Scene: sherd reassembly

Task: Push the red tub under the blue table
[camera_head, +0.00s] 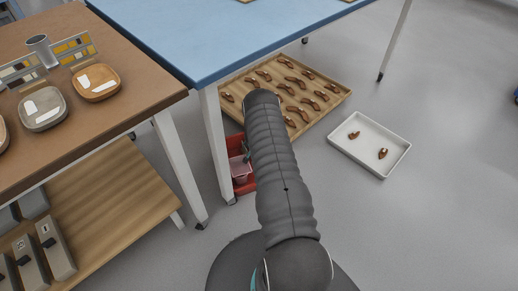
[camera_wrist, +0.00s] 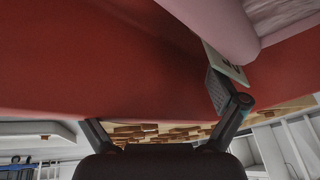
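The red tub (camera_head: 243,187) stands on the floor beside the blue table's near leg in the head view, partly hidden by that leg and my arm. Something pale pink lies in it. How far it is under the blue table (camera_head: 240,38) I cannot tell. In the wrist view the tub's red side (camera_wrist: 100,60) fills most of the upper part, very close to my gripper (camera_wrist: 157,108). The fingers are spread apart, with nothing seen between them. The right finger is by a small pale tag with a dark mark. Contact is unclear. The head view mostly hides my gripper.
A wooden tray (camera_head: 335,101) of brown sherds lies on the floor partly under the blue table. A white tray (camera_head: 369,160) with two sherds is right of it. A brown table (camera_head: 120,118) with bowls stands left. Floor at right is clear.

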